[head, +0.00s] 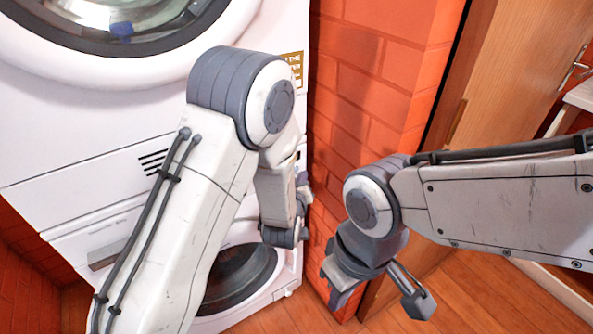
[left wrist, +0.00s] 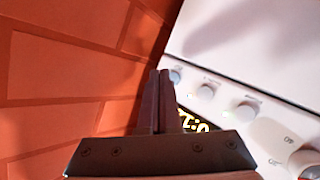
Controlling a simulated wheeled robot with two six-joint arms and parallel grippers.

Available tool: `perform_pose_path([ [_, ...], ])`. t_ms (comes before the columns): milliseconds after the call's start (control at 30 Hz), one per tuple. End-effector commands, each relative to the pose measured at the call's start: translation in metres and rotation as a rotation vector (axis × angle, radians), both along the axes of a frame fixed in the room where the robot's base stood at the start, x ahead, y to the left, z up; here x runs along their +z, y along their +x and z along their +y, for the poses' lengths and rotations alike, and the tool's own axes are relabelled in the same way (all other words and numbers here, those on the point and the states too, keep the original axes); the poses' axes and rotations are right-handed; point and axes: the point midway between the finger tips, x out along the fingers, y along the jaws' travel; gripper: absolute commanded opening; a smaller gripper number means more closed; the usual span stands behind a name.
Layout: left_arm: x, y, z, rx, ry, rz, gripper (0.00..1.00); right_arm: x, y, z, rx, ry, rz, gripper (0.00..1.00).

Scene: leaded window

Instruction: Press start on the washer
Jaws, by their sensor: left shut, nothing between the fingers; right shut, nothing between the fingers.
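The white lower machine (head: 285,278), with a dark round door (head: 240,272), stands below another white machine; I take the lower one for the washer. In the left wrist view, a white control panel (left wrist: 270,110) has small round buttons (left wrist: 206,91), a larger knob (left wrist: 308,160) and a lit display (left wrist: 190,118) partly hidden by my fingers. I cannot tell which control is start. My left gripper (head: 303,186) is at the panel's right side, mostly hidden by its arm; its shut, empty fingers (left wrist: 160,75) show beside the panel's end. My right gripper (head: 340,296) is shut, empty, and lower right.
The upper machine (head: 80,150) has a round glass door (head: 110,20). An orange brick wall (head: 365,70) runs close along the machines' right side, near my left fingers. A wooden door (head: 510,80) stands at right. Wood floor (head: 460,290) is open below.

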Motion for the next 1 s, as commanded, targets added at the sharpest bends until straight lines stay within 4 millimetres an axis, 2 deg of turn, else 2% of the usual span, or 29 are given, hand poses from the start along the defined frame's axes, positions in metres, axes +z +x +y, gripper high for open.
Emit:
perform_pose_path([
  [1000, 0.0003, 0.0076, 0.0055, 0.0, 0.0, 0.0, 0.0, -0.0027, 0.0, 0.0, 0.0, 0.0, 0.0, 0.0],
])
